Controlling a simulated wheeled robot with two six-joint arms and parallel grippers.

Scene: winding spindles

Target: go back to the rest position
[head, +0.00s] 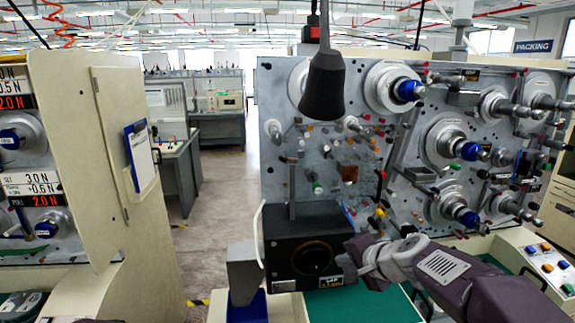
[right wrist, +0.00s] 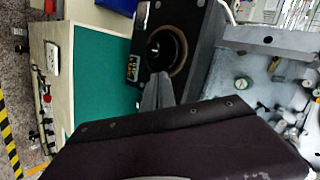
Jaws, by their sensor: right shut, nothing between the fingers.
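My right arm comes in from the lower right in the head view. Its gripper (head: 352,262) is at the right side of a black box (head: 285,258) with a round dark opening in its front. In the right wrist view the grey fingers (right wrist: 157,92) are together, with nothing between them. They point at the round opening of the box (right wrist: 190,25), overlapping its edge in the picture. I cannot tell whether they touch it. My left gripper is not in view.
The winding machine panel (head: 335,180) with several spindles stands behind the box. A green mat (head: 350,303) lies on the bench below. A blue bin (head: 247,308) is at the bench's left. Another machine (head: 100,120) stands at left, with an open aisle (head: 218,190) between.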

